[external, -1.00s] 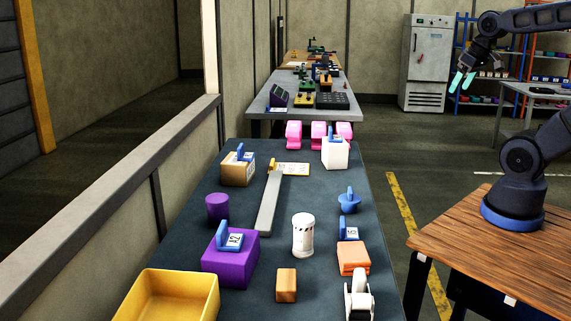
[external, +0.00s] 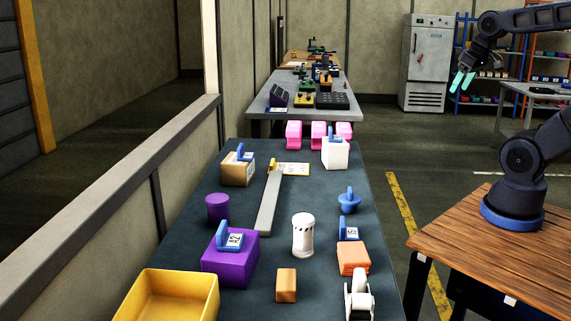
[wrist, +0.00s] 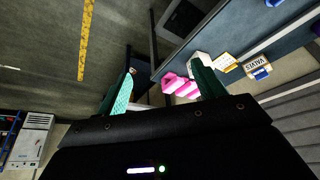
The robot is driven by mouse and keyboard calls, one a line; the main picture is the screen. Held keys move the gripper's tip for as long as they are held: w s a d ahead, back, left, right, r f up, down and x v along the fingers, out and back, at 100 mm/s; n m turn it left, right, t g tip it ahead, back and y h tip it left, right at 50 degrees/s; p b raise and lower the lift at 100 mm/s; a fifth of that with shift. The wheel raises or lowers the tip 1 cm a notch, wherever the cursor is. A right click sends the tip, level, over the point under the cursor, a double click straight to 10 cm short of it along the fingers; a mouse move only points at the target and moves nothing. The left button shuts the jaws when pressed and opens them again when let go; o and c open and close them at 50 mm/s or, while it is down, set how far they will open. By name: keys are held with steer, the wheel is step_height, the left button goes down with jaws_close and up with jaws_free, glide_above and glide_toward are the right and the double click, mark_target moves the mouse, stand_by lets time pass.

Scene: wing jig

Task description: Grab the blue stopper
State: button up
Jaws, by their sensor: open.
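The blue stopper (external: 349,201) stands on the dark table, right of the white perforated cylinder and behind the orange block, with its narrow knob up. My gripper (external: 462,81) is up in the air at the upper right of the external view, well apart from the stopper, with its green fingers spread and nothing between them. In the wrist view my gripper (wrist: 163,90) shows two green fingers wide apart. I cannot make out the stopper in the wrist view.
On the table are a purple box (external: 229,262), a white cylinder (external: 303,236), an orange block (external: 353,259), a grey bar (external: 268,207), a white box (external: 335,155) and a yellow bin (external: 170,296). Pink pieces (external: 317,133) lie at its far edge. My arm's base is on a wooden table (external: 500,255).

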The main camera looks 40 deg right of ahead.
steer(key=w+a+f+n+g, duration=0.1)
steer(key=w+a+f+n, duration=0.1)
steer(key=w+a, duration=0.55)
steer(key=n+g, duration=0.4)
steer(key=n, duration=0.3)
glide_above(351, 189)
steer(key=f, duration=1.8)
steer(key=shift+w+d+f, duration=0.15)
steer(key=shift+w, duration=0.1)
steer(key=shift+f, duration=0.25)
step_height(351, 189, down, 5)
steer(key=shift+f, duration=0.15)
steer(key=shift+s+a+f, duration=0.15)
steer(key=shift+f, duration=1.15)
steer(key=shift+s+a+f, duration=0.1)
steer(key=shift+f, duration=1.15)
